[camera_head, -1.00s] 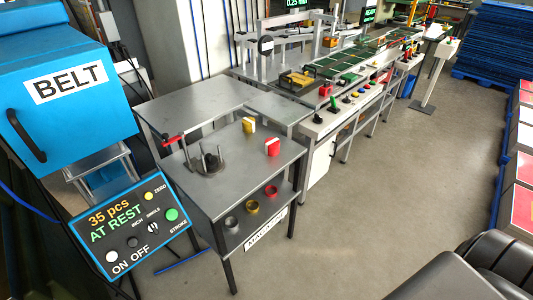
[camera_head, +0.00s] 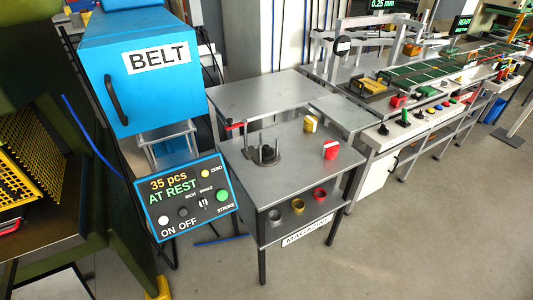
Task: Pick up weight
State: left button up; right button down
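No object is plainly marked as the weight. On the grey table (camera_head: 288,177), a dark round piece (camera_head: 267,154) sits among short upright posts, beside a red-handled lever (camera_head: 236,126); it may be the weight, but I cannot tell. On the shelf below are a grey ring (camera_head: 274,216), a yellow ring (camera_head: 298,206) and a red ring (camera_head: 320,195). Neither of my grippers is in view.
A blue BELT box (camera_head: 140,75) and a control panel (camera_head: 187,198) reading "35 pcs AT REST" stand left of the table. A long bench with a green conveyor (camera_head: 425,85) extends right. The lower-right floor is clear.

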aim_at(268, 153)
jog(key=z, duration=1.75)
jog(key=i, duration=3.2)
jog(key=u, duration=2.9)
